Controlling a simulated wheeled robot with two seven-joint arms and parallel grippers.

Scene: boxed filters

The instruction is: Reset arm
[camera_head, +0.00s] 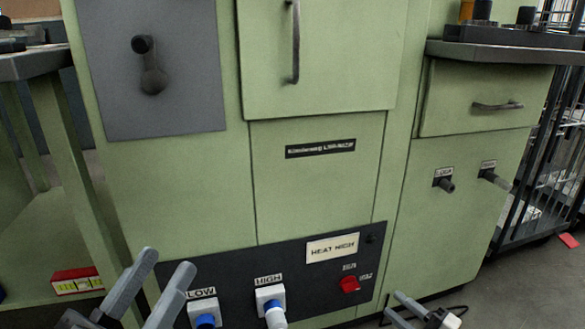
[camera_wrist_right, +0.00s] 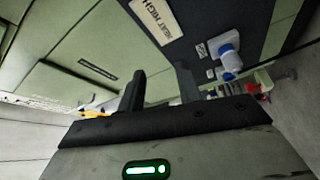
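My left gripper (camera_head: 167,262) is low at the left in the head view, in front of the green machine (camera_head: 318,195). Its two fingers stand apart with nothing seen between them. My right gripper (camera_head: 394,304) shows at the bottom edge, right of the dark lower panel. In the right wrist view its two fingers (camera_wrist_right: 160,77) stand apart and look empty. The rest of both arms is out of view.
The dark panel (camera_head: 235,263) carries blue-and-white plugs at LOW (camera_head: 203,307) and HIGH (camera_head: 271,301), and a red switch (camera_head: 350,284). Two dark pegs (camera_head: 445,184) stick out at the right. A box with a red and yellow label (camera_head: 78,280) sits at the left.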

